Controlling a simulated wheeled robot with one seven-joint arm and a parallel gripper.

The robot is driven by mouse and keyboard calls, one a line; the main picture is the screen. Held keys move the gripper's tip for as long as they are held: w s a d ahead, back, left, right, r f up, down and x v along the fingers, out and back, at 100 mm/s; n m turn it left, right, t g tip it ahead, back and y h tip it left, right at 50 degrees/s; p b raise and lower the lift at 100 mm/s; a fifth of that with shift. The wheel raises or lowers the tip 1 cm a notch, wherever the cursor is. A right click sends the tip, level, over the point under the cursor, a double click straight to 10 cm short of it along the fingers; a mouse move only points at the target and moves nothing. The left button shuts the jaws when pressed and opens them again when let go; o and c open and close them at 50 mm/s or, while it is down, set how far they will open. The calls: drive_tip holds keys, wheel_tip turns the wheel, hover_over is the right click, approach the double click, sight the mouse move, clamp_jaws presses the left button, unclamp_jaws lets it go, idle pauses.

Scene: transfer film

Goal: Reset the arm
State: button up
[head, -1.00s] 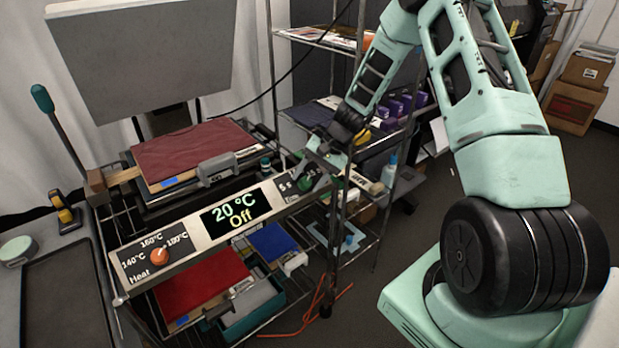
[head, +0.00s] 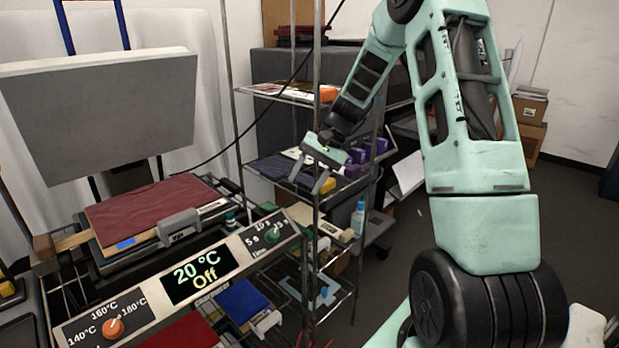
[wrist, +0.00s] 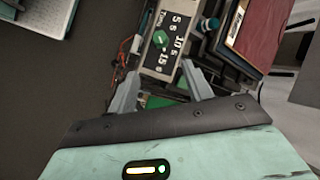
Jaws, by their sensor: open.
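My mint-green arm rises on the right of the head view and bends over to the left. My gripper (head: 308,169) hangs in front of the wire shelf rack, to the right of and above the green timer knob (head: 270,236) of the heat press. In the wrist view my gripper (wrist: 168,92) has its two grey fingers spread apart, with nothing between them. The timer knob (wrist: 158,40) shows just beyond the fingertips there. The press display (head: 195,274) reads 20 °C and Off.
The heat press holds a dark red cloth (head: 150,212) under a raised grey plate (head: 100,115). An orange heat knob (head: 113,327) is on its front panel. The wire rack (head: 290,95) holds prints, purple boxes (head: 372,148) and a spray bottle (head: 358,217). Open floor lies to the right.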

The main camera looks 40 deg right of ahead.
drive_tip(key=shift+s+d+r, duration=0.15)
drive_tip(key=shift+d+r, duration=0.15)
drive_tip(key=shift+r, duration=0.2)
